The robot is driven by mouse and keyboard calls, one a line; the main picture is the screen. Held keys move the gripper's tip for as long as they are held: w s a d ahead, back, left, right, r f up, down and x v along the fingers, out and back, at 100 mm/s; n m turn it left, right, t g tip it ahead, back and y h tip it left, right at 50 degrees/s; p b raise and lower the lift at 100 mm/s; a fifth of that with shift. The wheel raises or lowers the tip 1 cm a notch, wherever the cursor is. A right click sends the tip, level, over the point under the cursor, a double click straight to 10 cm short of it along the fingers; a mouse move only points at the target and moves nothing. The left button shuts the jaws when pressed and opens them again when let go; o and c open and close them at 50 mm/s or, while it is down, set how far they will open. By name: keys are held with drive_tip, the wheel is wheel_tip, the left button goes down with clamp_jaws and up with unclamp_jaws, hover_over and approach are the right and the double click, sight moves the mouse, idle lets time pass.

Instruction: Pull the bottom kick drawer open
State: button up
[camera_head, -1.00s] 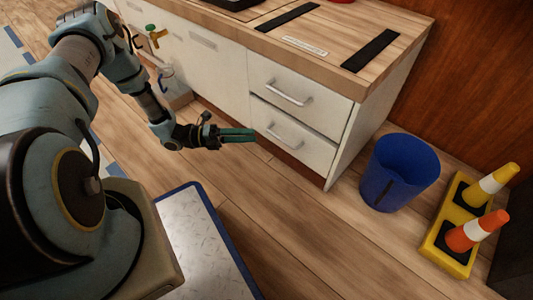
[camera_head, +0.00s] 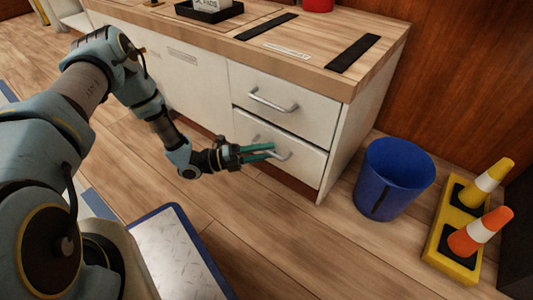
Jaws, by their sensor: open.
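The white cabinet has two drawers with silver bar handles at its right end. The upper drawer (camera_head: 310,108) is shut. The bottom drawer (camera_head: 305,163) below it also looks shut, flush with the cabinet front. Its handle (camera_head: 284,154) shows partly beyond my fingers. My gripper (camera_head: 262,152) is open, with its green fingers pointing right at the left part of that handle. The fingertips overlap the handle in the picture; I cannot tell whether they touch it. A brown kick strip (camera_head: 293,184) runs below the drawer.
A blue bin (camera_head: 395,178) stands on the floor right of the cabinet. Beyond it, a yellow tray (camera_head: 450,262) holds a yellow cone (camera_head: 487,182) and an orange cone (camera_head: 480,231). A metal plate with blue edges (camera_head: 172,250) lies in front. Wood floor before the drawers is clear.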

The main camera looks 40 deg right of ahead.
drive_tip(key=shift+s+d, duration=0.1)
drive_tip(key=shift+d, duration=0.05)
clamp_jaws()
idle(1.4)
